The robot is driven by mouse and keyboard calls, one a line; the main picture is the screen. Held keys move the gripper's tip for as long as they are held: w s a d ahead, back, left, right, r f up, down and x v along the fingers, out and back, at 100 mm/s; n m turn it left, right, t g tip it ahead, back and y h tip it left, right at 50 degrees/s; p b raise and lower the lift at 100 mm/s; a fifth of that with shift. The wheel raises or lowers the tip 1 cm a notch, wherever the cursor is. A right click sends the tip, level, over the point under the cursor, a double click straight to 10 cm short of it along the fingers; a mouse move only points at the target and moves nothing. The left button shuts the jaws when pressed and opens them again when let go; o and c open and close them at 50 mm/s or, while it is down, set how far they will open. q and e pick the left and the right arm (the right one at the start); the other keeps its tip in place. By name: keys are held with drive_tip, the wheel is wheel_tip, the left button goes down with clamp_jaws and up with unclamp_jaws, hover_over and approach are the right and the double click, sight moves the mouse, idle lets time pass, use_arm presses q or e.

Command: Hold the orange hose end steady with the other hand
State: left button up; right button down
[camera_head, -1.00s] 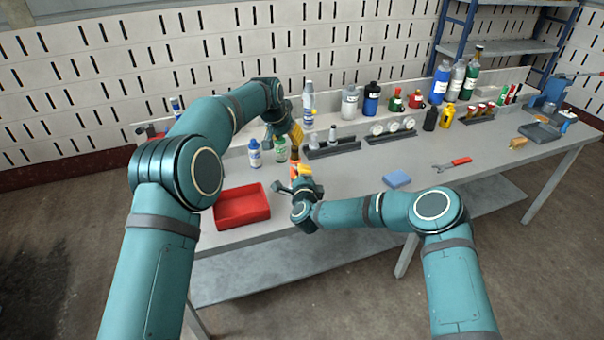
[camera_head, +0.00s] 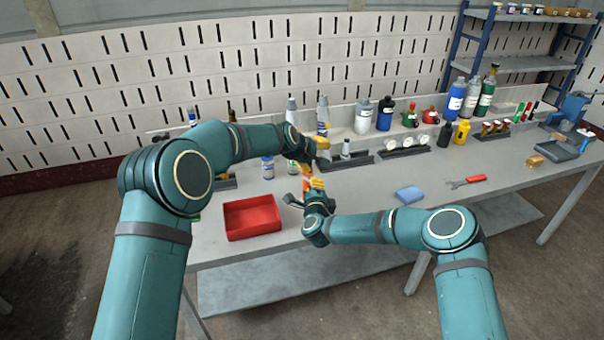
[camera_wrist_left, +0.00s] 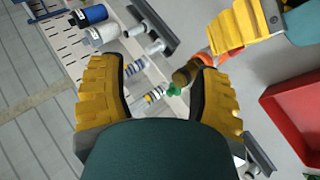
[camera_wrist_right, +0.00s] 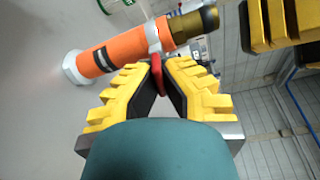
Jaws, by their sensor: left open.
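The orange hose end (camera_wrist_right: 118,50) has a brass tip (camera_wrist_right: 195,24), a grey collar and a red part (camera_wrist_right: 157,75) at the collar. In the head view the hose end (camera_head: 314,183) is held tilted above the bench. My right gripper (camera_wrist_right: 160,68) is shut on the red part beside the collar. My left gripper (camera_wrist_left: 160,75) is open and empty, close to the brass tip (camera_wrist_left: 192,72), which shows beyond its right finger. In the head view my left gripper (camera_head: 318,152) is just above the hose end. Contact there cannot be told.
A red tray (camera_head: 232,234) stands at the bench's left front. Bottles (camera_head: 267,168) and racks (camera_head: 404,153) line the back. A blue block (camera_head: 409,195) and a wrench (camera_head: 466,181) lie to the right.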

use_arm(q)
drive_tip(key=n+t, duration=0.1)
drive_tip(key=n, duration=0.2)
drive_tip(key=s+n, duration=0.1)
drive_tip(key=n, duration=0.3)
drive_tip(key=n+t, duration=0.1)
drive_tip(key=n, duration=0.2)
drive_tip(key=shift+s+d+f+t, duration=0.1)
drive_tip(key=shift+s+f+t, duration=0.1)
drive_tip(key=shift+f+t, duration=0.1)
drive_tip(key=s+a+f+n+t+y, duration=0.1)
drive_tip(key=s+a+n+t+y, duration=0.3)
drive_tip(key=n, duration=1.3)
drive_tip(key=shift+g+h, duration=0.3)
drive_tip(key=shift+g, duration=0.3)
drive_tip(key=x, duration=1.1)
drive_tip(key=shift+d+f, duration=0.1)
drive_tip(key=shift+f, duration=0.1)
drive_tip(key=shift+s, duration=0.1)
clamp_jaws()
